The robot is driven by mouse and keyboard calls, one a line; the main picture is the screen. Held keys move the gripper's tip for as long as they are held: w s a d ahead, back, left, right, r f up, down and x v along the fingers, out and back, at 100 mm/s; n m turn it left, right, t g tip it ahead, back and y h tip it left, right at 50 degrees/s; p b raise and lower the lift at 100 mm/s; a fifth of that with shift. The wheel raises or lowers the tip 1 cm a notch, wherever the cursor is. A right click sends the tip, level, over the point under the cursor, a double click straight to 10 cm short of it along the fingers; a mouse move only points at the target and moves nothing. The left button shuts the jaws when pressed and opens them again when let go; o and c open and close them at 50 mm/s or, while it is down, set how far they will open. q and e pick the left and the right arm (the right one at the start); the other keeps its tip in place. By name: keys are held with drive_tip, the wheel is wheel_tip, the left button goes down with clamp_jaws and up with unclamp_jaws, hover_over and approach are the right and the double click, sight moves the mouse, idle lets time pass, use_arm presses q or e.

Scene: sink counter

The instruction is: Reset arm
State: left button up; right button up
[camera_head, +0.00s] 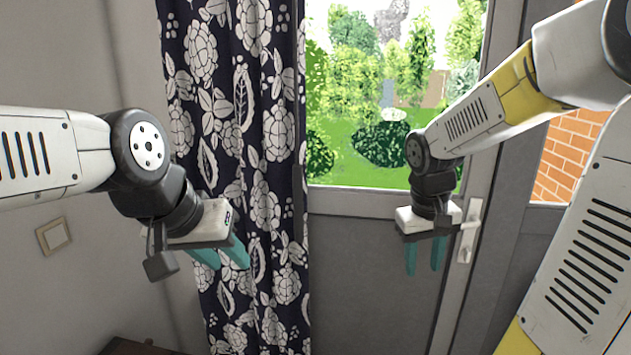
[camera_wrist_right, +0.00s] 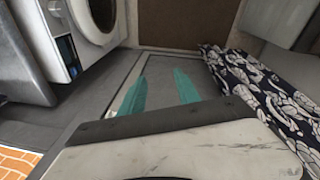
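My left gripper (camera_head: 226,262) hangs in front of the dark floral curtain in the head view. Its two teal fingers stand apart with nothing between them. My right gripper (camera_head: 425,268) hangs in front of the grey door, just left of the door handle. Its teal fingers point down, apart and empty. In the right wrist view the same right gripper (camera_wrist_right: 161,78) shows a clear gap between its fingers. Both arms are bent, with the grippers raised and touching nothing that I can see.
The patterned curtain (camera_head: 265,160) hangs left of the grey door (camera_head: 370,290) with its glass pane. The door handle (camera_head: 471,228) is close to my right gripper in the picture. A wall switch (camera_head: 54,236) is at left. The right wrist view shows a white front-loading machine (camera_wrist_right: 88,22).

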drive_tip(key=s+a+r+t+y, duration=0.3)
drive_tip(key=s+a+r, duration=0.4)
drive_tip(key=s, duration=0.3)
drive_tip(key=shift+s+a+r+m+t, duration=0.15)
drive_tip(key=shift+a+r+m+t, duration=0.2)
drive_tip(key=shift+r+t, duration=0.4)
drive_tip(key=shift+d, duration=0.1)
